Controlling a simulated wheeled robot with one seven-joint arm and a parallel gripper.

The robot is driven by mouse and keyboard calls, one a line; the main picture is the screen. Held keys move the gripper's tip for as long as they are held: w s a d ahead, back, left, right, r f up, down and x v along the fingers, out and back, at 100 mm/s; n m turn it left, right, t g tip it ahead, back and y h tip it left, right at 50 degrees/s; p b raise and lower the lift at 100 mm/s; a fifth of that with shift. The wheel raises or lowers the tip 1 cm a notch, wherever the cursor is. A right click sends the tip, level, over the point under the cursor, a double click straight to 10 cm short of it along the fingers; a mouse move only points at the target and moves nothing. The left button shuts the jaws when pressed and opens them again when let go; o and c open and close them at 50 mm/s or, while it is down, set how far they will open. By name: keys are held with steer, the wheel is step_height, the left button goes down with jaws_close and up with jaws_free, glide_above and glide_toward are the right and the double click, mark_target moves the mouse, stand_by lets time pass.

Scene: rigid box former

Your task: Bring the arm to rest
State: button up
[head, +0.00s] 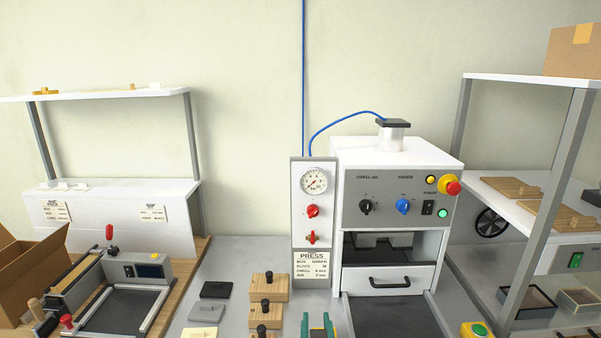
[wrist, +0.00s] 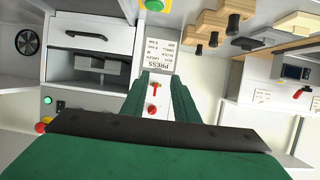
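My gripper (head: 317,320) shows at the bottom edge of the head view, with two green fingers pointing up and apart. It also shows in the wrist view (wrist: 168,76), which is upside down. There the fingers stand apart, and the gauge panel shows through the gap with nothing held. The gripper is in front of the press's gauge panel (head: 313,235), right of the wooden blocks. The rest of my arm is out of the head view.
The press (head: 395,215) stands right of centre; its drawer front (head: 378,280) is close to my gripper. Wooden blocks with black knobs (head: 267,288) sit just left. A shelf rack (head: 548,165) stands at right, and a framed fixture (head: 120,305) at left.

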steer(key=s+f, duration=1.8)
steer(key=f, duration=0.2)
steer(key=s+a+t, duration=0.1)
steer(key=s+a, duration=0.2)
steer(key=s, duration=2)
steer(key=shift+s+a+r+t, duration=0.15)
steer(key=shift+a+t, duration=0.05)
steer(key=shift+t, duration=0.1)
